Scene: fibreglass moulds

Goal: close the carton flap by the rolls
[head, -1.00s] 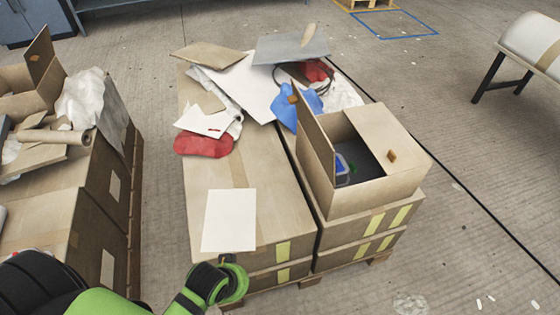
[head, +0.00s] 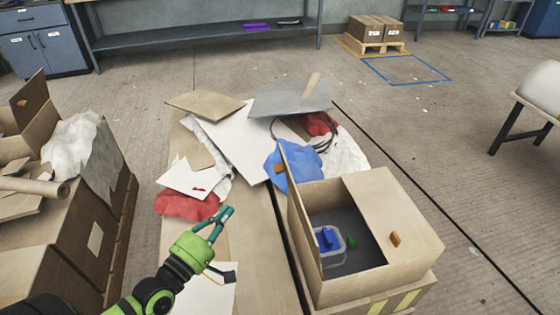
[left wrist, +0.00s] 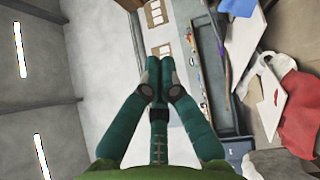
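A cardboard carton (head: 405,215) stands open at the right. Its raised flap (head: 301,215) stands nearly upright on the left side, with an orange-brown tab on it. Another open carton stack (head: 70,235) at the left has a raised flap (head: 28,98) with a similar tab and a cardboard roll (head: 35,188) beside it. My left gripper (head: 226,212) is over the middle boxes, between the two cartons and apart from both flaps. Its teal fingers come together at the tips with nothing between them, as the left wrist view shows (left wrist: 160,66). My right gripper is out of view.
Blue cloth (head: 283,165), red cloth (head: 188,205), white sheets (head: 235,140) and a grey board (head: 290,99) clutter the middle boxes. A clear tub with blue contents (head: 328,243) is inside the right carton. Open floor lies behind and right.

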